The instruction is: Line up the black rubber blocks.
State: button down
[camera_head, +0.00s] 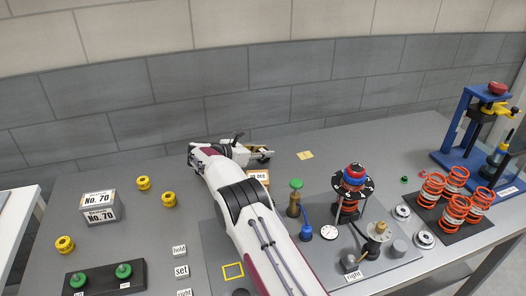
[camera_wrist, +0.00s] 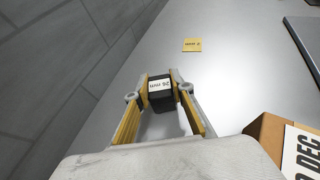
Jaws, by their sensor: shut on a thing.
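A black block (camera_wrist: 160,93) with a white label on its top sits between the two fingers of my gripper (camera_wrist: 158,92) in the wrist view. The fingers have yellow inner pads and are shut on it, over the grey table. In the head view my gripper (camera_head: 265,154) is at the back of the table, beyond my arm; the block cannot be made out there. No other black block is clearly seen.
A brown box (camera_head: 258,178) with a dated label stands close to my gripper. Orange springs (camera_head: 432,188) and a blue press (camera_head: 455,125) stand right. The table around the yellow card is clear.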

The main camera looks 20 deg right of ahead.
jog(key=shift+f, duration=0.1)
jog(key=c, duration=1.7)
grip_release()
jog(key=shift+a, duration=0.1)
jog(key=shift+v, duration=5.95)
